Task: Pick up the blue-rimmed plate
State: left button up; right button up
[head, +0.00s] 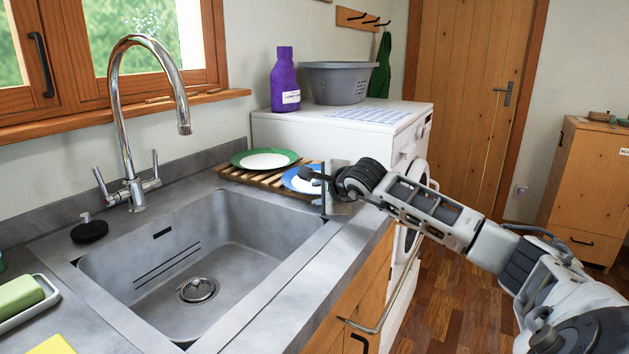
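The blue-rimmed plate (299,182) lies at the right end of a slatted wooden rack (232,173) behind the sink. Its right part is hidden behind my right gripper (315,188). The gripper's dark fingers are at the plate's right edge. I cannot tell whether they touch the plate, or whether they are open or shut. A green-rimmed plate (264,159) lies on the rack to the left of the blue-rimmed one. My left gripper is not in view.
The grey sink (165,262) is empty, with a tall chrome tap (118,110) at its left. A white machine (270,125) stands behind the rack, carrying a purple bottle (285,80) and a grey basin (340,83). A green sponge (18,297) lies at front left.

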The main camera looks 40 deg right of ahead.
jog(key=shift+s, duration=0.1)
jog(key=shift+c, duration=0.3)
grip_shut()
jog(key=shift+r, duration=0.15)
